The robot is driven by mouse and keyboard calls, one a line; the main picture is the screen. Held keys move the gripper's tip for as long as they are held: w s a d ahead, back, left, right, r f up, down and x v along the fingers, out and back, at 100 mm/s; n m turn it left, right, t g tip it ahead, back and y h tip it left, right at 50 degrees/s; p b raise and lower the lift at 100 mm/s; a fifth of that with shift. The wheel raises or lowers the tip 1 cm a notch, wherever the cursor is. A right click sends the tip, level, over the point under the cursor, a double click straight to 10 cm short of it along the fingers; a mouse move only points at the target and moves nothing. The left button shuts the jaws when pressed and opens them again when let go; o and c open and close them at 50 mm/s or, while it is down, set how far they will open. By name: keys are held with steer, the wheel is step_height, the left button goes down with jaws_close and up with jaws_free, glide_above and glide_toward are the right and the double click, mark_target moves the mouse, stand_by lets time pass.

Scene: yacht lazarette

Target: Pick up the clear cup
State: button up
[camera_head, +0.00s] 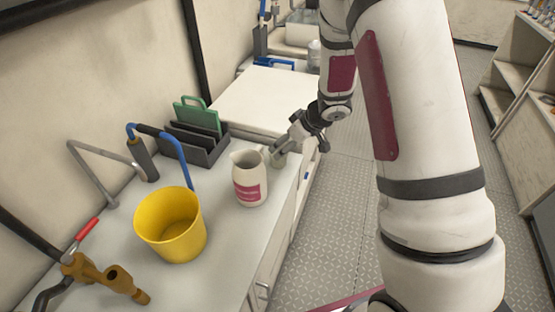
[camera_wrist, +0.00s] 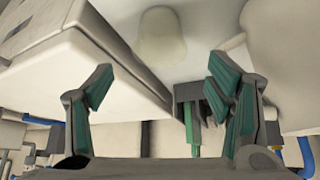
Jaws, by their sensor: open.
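The clear cup (camera_head: 279,159) stands on the counter near its right edge, just right of and behind the white pitcher. In the wrist view, the cup (camera_wrist: 161,38) is a pale, translucent shape at top centre. It lies beyond and between the two fingertips of my gripper (camera_wrist: 160,75), which are spread wide with nothing between them. I cannot tell whether either finger touches the cup.
The pitcher (camera_head: 249,178) stands close beside the cup; it also fills the wrist view's upper right (camera_wrist: 285,45). A yellow bucket (camera_head: 171,225), a dark rack (camera_head: 203,152) with a green board (camera_head: 197,116), and a brass fitting (camera_head: 100,275) occupy the counter (camera_head: 228,238). A raised white surface (camera_head: 262,98) lies behind.

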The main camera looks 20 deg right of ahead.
steer(key=b+x, duration=0.2)
steer(key=x, duration=0.5)
steer(key=shift+f, duration=0.15)
steer(key=c, duration=1.1)
